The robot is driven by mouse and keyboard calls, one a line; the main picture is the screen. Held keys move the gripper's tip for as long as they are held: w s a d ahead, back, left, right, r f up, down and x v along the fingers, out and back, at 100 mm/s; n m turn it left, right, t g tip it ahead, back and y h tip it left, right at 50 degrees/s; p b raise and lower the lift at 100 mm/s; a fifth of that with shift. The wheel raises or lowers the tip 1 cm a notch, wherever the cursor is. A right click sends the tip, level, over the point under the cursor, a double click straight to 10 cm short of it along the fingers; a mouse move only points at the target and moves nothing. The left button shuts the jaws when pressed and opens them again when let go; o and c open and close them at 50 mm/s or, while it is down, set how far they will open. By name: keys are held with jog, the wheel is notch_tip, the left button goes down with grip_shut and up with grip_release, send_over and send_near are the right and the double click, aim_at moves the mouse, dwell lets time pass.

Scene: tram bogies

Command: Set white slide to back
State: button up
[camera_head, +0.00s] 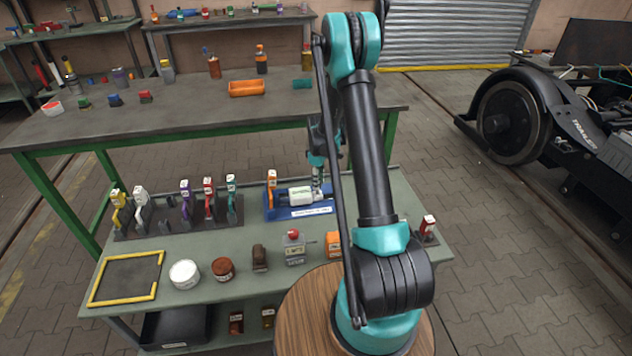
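A white slide handle (141,205) stands on a dark base plate (160,230) at the left of the lower green bench. It is beside a yellow handle (119,206), with purple (185,200), red (209,198) and teal (231,193) handles to the right. The handles' exact positions along their tracks are too small to tell. My gripper (318,186) points down at a white cylindrical device (300,195) on a blue tray (291,214), well right of the white handle. The fingers are small and close to the device; I cannot tell whether they touch it.
A higher green-legged table (200,118) with an orange bin (247,88) is behind. A bogie wheel (511,122) is at right.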

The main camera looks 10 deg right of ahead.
jog(key=o, duration=0.4)
jog(key=shift+d, duration=0.1)
jog(key=shift+c, duration=0.2)
notch_tip(320, 180, up, 12)
dwell(0.4)
jog(key=s+r+m+t, duration=0.1)
jog(key=s+r+m, duration=0.25)
jog(key=s, duration=0.45)
jog(key=s+r+m+t, duration=0.15)
jog(key=s+r, duration=0.25)
jog(key=s, duration=0.4)
jog(key=s+f+m+t, duration=0.1)
jog(key=s+m, duration=0.5)
jog(key=s, duration=1.1)
jog(key=shift+f+t, duration=0.35)
jog(key=shift+f, duration=0.2)
